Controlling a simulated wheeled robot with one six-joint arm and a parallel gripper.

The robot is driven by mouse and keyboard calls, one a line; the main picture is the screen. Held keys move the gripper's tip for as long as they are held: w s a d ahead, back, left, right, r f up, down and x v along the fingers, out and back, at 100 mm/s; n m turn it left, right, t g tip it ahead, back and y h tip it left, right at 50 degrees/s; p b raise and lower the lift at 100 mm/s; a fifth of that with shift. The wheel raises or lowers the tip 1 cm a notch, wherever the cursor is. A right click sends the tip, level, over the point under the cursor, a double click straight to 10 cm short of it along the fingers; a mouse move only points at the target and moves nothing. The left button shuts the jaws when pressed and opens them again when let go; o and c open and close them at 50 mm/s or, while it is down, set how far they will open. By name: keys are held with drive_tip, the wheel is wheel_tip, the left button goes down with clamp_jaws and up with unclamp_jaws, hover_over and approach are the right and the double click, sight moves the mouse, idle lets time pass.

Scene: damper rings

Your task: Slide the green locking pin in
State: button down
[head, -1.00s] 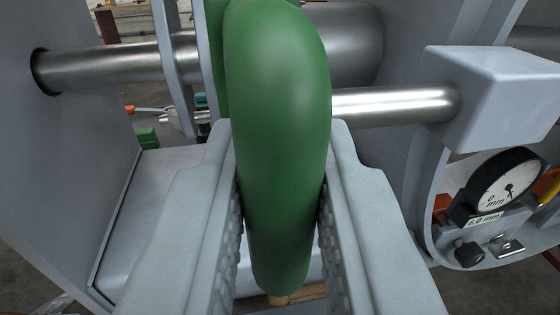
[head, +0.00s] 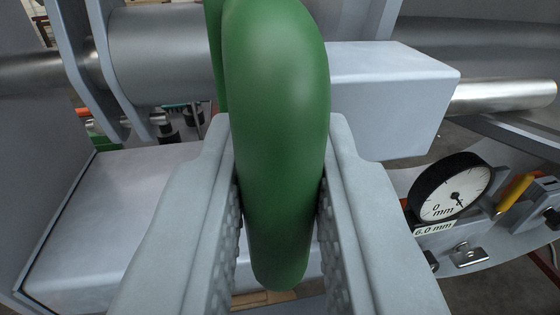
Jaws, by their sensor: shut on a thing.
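The green locking pin's thick rounded handle (head: 278,110) fills the middle of the head view. My gripper (head: 280,215) is shut on it, one ribbed jaw against each side. The handle runs upright in the picture, and a further green part shows behind its upper left. The pin's far end is hidden behind the handle, so I cannot tell whether it is in any hole. A grey block (head: 390,95) stands just right of the handle, with a steel rod (head: 500,95) running right from it.
A large steel cylinder (head: 160,55) with grey plates lies behind at the upper left. A grey box surface (head: 110,220) is at lower left. A dial gauge (head: 452,190) marked mm, with a 6.0 mm label, sits on a grey tray at right, beside small tools and a yellow-handled item (head: 513,190).

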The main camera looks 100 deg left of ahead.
drive_tip(key=shift+w+r, duration=0.15)
drive_tip(key=c, duration=1.4)
unclamp_jaws()
drive_tip(key=shift+w, duration=0.15)
drive_tip(key=d, duration=0.5)
drive_tip(key=w+d, duration=0.1)
drive_tip(key=d, duration=1.1)
drive_tip(key=shift+w+d, duration=0.15)
drive_tip(key=shift+w, duration=0.05)
